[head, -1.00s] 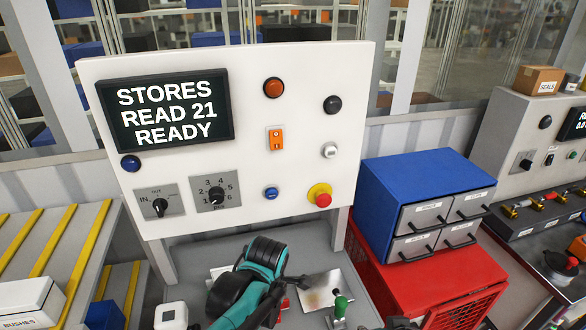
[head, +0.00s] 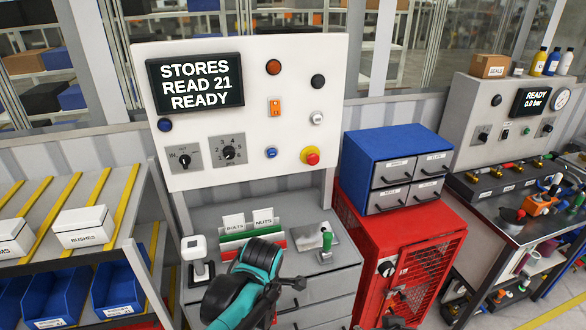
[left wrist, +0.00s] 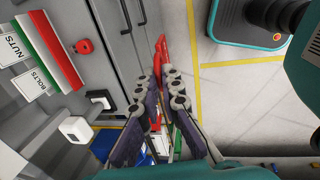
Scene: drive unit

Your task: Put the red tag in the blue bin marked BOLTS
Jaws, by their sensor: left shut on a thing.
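My left gripper (left wrist: 163,76) is shut on a thin red tag (left wrist: 160,55), which sticks out beyond the fingertips in the left wrist view. In the head view my left arm reaches in at the bottom middle; the tag cannot be made out there. Blue bins (head: 120,285) stand on the lower level of the rack at the left, another blue bin (head: 48,300) beside it. Their front labels are too small to read, so I cannot tell which is marked BOLTS. My right gripper does not show.
White boxes, one marked BUSHES (head: 84,228), lie on the rack's sloped top. Cards marked BOLTS (head: 234,222) and NUTS (head: 264,217) stand on the bench under the console (head: 250,110). A red cabinet (head: 375,260) carries a blue drawer unit (head: 395,142). A white-topped joystick (head: 195,250) stands near the arm.

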